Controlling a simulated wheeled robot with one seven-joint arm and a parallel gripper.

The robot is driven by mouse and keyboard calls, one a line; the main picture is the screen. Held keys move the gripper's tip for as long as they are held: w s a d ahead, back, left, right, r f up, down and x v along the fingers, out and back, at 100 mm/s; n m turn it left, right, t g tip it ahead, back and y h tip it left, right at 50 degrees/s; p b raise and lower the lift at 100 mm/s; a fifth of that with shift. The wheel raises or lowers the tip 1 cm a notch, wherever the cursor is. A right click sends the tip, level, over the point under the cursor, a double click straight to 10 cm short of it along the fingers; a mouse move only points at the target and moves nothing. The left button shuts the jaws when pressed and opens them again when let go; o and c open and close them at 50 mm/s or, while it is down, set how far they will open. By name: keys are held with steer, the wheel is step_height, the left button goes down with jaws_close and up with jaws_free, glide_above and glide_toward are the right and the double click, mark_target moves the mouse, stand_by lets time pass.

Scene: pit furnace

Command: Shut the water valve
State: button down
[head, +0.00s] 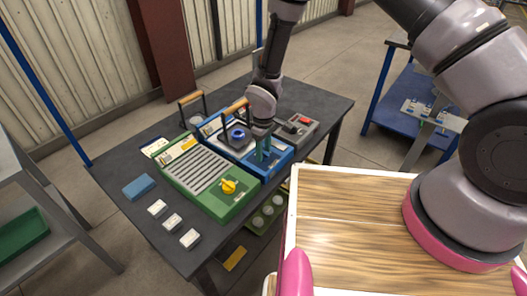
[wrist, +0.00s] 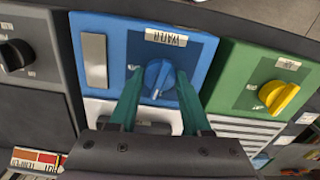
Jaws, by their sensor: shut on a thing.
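The water valve is a blue knob (wrist: 157,78) on a blue panel (wrist: 199,46) in the wrist view. The panel's label reads WATER, upside down. The knob's ridge stands nearly along the picture's vertical, slightly tilted. My gripper (head: 264,155) is lowered to the blue panel in the head view and hides the knob there. Its two teal fingers lie on either side of the knob in the wrist view, shut on it. The small marks around the knob are too blurred to read.
A green unit with a yellow knob (wrist: 280,96) labelled AIR stands beside the blue panel. A grey unit with a black knob (wrist: 15,54) is on the other side. An arched wooden-topped handle (head: 235,107) rises close by my gripper. Small blocks lie on the dark table (head: 115,177).

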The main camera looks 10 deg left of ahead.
mark_target(264, 152)
steer(key=shift+n, duration=1)
steer(key=shift+c, duration=1.8)
jaws_free()
step_height(264, 152, up, 11)
steer(key=shift+f, duration=0.1)
